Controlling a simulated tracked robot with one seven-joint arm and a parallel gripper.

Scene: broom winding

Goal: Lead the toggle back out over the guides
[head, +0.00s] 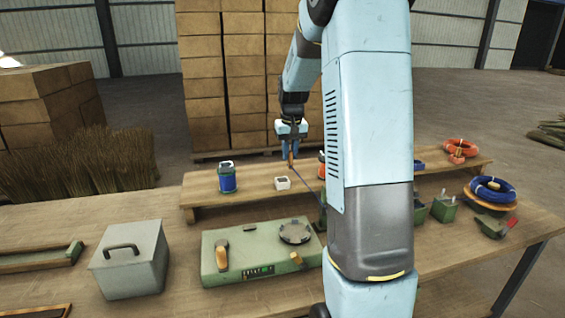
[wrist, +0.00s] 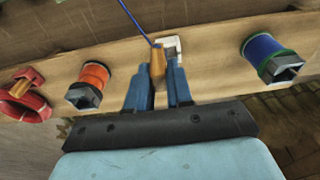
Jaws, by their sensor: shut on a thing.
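My gripper (head: 291,150) is above the raised shelf, fingers pointing down. It is shut on the wooden toggle (head: 291,160). In the wrist view the toggle (wrist: 157,64) sits between the blue fingers of my gripper (wrist: 157,80). A dark blue cord (wrist: 135,22) runs from the toggle's end. In the head view the cord (head: 306,191) slants down to the right and goes behind my arm. A small white block (head: 282,183) stands on the shelf just below the toggle and shows beside it in the wrist view (wrist: 172,46). I cannot make out the guides; my arm hides part of the bench.
A blue spool (head: 227,178) stands left on the shelf (head: 200,196). An orange spool (wrist: 95,75) and a red reel (wrist: 30,105) are on the other side. A green machine (head: 226,272) with a round plate and a grey lidded box (head: 130,262) stand on the bench in front.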

